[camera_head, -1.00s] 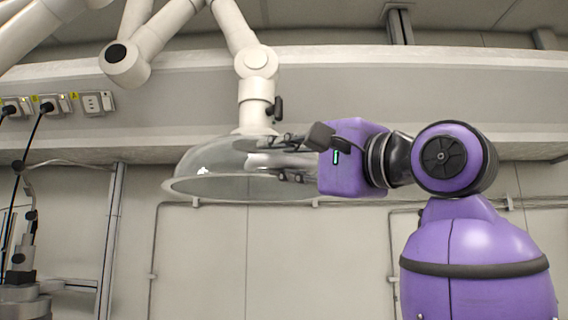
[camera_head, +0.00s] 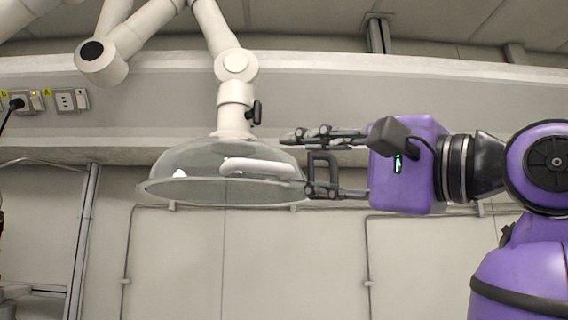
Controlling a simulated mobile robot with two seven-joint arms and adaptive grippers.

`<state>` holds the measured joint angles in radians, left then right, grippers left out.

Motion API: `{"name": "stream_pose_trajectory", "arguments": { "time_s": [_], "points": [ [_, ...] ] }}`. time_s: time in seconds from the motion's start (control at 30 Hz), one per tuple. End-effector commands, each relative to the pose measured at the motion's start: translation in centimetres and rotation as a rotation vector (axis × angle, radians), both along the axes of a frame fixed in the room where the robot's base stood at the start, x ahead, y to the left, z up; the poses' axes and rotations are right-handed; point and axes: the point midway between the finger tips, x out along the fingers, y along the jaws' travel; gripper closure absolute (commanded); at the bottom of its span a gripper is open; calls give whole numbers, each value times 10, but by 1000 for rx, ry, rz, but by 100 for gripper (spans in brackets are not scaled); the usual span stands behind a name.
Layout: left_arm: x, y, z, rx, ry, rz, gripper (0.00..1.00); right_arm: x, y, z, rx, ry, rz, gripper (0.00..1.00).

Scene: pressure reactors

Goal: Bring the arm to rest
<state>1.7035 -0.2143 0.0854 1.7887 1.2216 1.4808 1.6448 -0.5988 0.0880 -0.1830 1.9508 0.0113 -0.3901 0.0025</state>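The fingertips are close to the right end of the white handle (camera_head: 255,167) on a clear fume hood (camera_head: 180,185). The upper fingertip overlaps the hood's edge in the picture; I cannot tell whether they touch.
The hood hangs from a white jointed extraction arm (camera_head: 235,66) with a dark knob. A pale ledge (camera_head: 420,90) runs along the wall behind. Sockets (camera_head: 70,100) with a plug are at the left. A metal post (camera_head: 85,235) stands at lower left. The lower middle shows only wall panels and thin pipes.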

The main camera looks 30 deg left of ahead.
Motion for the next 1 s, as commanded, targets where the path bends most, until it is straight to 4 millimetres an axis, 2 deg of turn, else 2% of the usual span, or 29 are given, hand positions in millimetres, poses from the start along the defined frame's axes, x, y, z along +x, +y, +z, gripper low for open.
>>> {"name": "stream_pose_trajectory", "arguments": {
  "time_s": [0.1,0.23,1.0],
  "points": [
    [-3,-14,-3,0,1,-1,66,0,0,0,0,1,0,60],
    [-4,-19,-4,0,1,0,66,0,0,0,0,1,0,60],
    [-5,-20,-4,0,0,0,66,0,2,0,4,1,0,60]
  ]
}}
